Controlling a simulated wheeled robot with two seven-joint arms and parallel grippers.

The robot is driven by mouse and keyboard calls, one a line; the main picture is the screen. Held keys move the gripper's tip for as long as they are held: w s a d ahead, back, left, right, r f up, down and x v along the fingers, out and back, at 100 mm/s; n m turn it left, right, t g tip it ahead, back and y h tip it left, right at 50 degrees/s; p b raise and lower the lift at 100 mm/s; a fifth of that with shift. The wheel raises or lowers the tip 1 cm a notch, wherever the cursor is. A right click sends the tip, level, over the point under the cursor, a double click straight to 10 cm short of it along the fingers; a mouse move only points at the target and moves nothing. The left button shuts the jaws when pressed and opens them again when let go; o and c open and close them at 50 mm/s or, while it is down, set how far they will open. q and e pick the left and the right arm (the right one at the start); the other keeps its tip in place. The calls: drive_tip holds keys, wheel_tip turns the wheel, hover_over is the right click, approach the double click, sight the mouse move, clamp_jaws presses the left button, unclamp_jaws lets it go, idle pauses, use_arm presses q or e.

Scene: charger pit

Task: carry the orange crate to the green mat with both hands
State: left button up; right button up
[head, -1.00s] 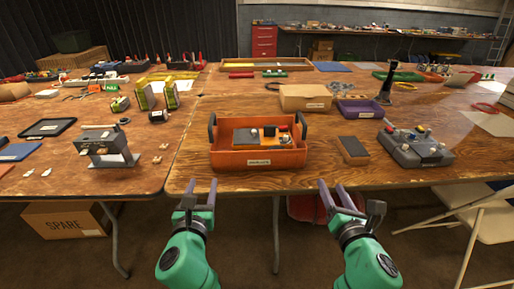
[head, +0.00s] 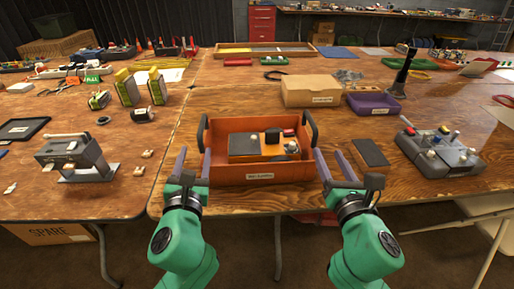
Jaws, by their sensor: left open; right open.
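The orange crate (head: 225,174) stands upright near the front edge of the wooden table, with a dark handle at each end and a white label on its front. An orange and grey block and small parts lie inside it. My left gripper (head: 193,163) is open and empty, just in front of the crate's left handle (head: 201,133). My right gripper (head: 335,165) is open and empty, in front of and slightly right of the right handle (head: 312,130). Neither appears to hold a handle. I cannot clearly pick out the green mat; a flat green item (head: 424,64) lies at the back right.
A dark flat-topped block (head: 370,152) and a grey control box (head: 440,150) stand right of the crate. A cardboard box (head: 310,91) and a purple bin (head: 373,104) are behind it. A grey device (head: 75,158) is at the left. A folding chair (head: 470,225) is at the right.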

sight(202, 119)
use_arm(q)
drive_tip(key=w, duration=0.5)
drive_tip(key=w+a, duration=0.1)
drive_tip(key=w, duration=0.8)
drive_tip(key=shift+w+a+f, duration=0.1)
drive_tip(key=shift+w+a, duration=0.2)
drive_tip(key=shift+a, duration=0.05)
use_arm(e)
drive_tip(key=w, duration=0.5)
drive_tip(key=w+a, duration=0.1)
drive_tip(key=w, duration=0.8)
drive_tip(key=shift+w+a+f, duration=0.1)
drive_tip(key=shift+w+a, duration=0.2)
use_arm(q)
clamp_jaws()
use_arm(e)
clamp_jaws()
drive_tip(key=shift+d, duration=0.1)
